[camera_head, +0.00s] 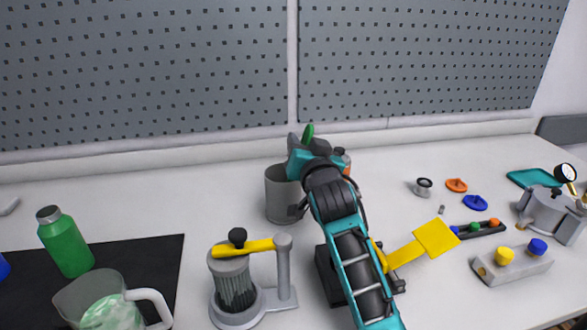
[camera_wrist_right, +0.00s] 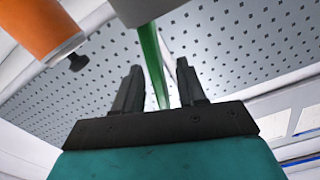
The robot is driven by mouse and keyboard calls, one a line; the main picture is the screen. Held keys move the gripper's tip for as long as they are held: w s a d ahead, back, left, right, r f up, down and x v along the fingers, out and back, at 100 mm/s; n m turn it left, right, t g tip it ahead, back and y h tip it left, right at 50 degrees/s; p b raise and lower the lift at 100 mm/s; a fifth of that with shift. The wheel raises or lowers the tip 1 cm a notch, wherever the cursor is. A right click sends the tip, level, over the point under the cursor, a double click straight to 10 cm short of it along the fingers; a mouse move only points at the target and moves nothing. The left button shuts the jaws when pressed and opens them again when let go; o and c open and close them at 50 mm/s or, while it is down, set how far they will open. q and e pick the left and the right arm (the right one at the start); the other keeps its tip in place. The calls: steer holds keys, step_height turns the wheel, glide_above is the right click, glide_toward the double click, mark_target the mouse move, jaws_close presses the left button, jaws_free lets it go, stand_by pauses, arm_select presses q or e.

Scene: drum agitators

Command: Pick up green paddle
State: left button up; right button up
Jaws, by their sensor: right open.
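The green paddle (camera_head: 308,132) shows only as a small green tip above my right gripper in the head view; my gripper and arm hide the rest. In the right wrist view the green paddle (camera_wrist_right: 154,65) is a long thin green strip that runs between the two dark fingers. My right gripper (camera_head: 299,146) is open, beside the top of a grey cup (camera_head: 281,195). In the right wrist view the fingers of my right gripper (camera_wrist_right: 159,82) stand apart on either side of the green strip, with gaps visible. My left gripper is not in view.
A grey stand with a yellow arm (camera_head: 245,247) is in front of the cup. A yellow paddle (camera_head: 435,240) lies right of my arm. A green bottle (camera_head: 63,243) and a clear jug (camera_head: 100,300) stand at left. A pegboard (camera_head: 140,70) rises behind.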

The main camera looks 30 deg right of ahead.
steer(key=shift+s+r, duration=0.1)
steer(key=shift+s, duration=0.1)
steer(key=shift+c, duration=0.2)
steer(key=c, duration=0.6)
jaws_close()
steer(key=shift+r, duration=0.1)
